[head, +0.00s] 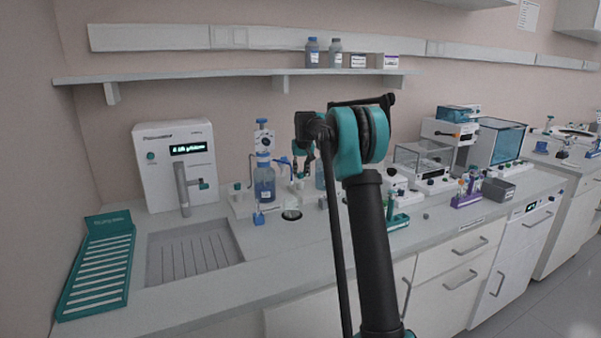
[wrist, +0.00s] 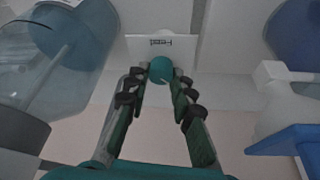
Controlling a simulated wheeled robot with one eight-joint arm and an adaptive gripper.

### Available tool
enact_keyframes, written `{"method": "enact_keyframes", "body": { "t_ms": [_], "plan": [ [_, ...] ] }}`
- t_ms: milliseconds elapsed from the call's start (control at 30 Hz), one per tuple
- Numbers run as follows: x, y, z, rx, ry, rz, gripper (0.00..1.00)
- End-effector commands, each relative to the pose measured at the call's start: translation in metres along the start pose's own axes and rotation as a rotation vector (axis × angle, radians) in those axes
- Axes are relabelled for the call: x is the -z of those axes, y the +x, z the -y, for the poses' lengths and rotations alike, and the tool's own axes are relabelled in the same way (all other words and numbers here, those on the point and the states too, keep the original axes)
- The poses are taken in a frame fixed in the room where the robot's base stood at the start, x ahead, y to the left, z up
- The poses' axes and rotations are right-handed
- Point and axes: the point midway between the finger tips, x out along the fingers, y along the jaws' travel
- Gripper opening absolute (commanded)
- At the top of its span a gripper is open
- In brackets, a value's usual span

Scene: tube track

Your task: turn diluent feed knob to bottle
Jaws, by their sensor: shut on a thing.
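The diluent feed knob is a round teal knob (wrist: 160,69) beside a white plate marked "Feed" (wrist: 161,46) in the wrist view. A pale mark shows on the knob's face. My gripper (wrist: 160,84) has its fingers on either side of the knob and is shut on it. In the head view my gripper (head: 303,160) is at the back of the bench, right of a bottle with blue liquid (head: 264,184). The knob cannot be made out in the head view. The bottle position mark is not readable in either view.
Clear and blue vessels (wrist: 60,50) stand close on the left in the wrist view, and blue parts (wrist: 285,142) on the right. In the head view a sink (head: 190,255) and a teal rack (head: 98,268) lie to the left. A shelf (head: 200,75) runs above.

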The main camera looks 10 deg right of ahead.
Motion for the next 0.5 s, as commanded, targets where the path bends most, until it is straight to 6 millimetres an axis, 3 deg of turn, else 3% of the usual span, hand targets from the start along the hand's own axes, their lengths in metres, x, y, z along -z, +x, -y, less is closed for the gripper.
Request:
{"method": "enact_keyframes", "body": {
  "t_ms": [67, 100, 233, 500],
  "plan": [
    [-0.0002, -0.0001, 0.0003, 0.0, 0.0, 0.001, 0.0],
    [-0.0002, -0.0001, 0.0003, 0.0, 0.0, 0.001, 0.28],
    [-0.0001, 0.0, 0.0002, 0.0, 0.0, 0.0, 0.44],
    [0.0, -0.0003, 0.0, 0.0, 0.0, 0.0, 0.44]
  ]
}}
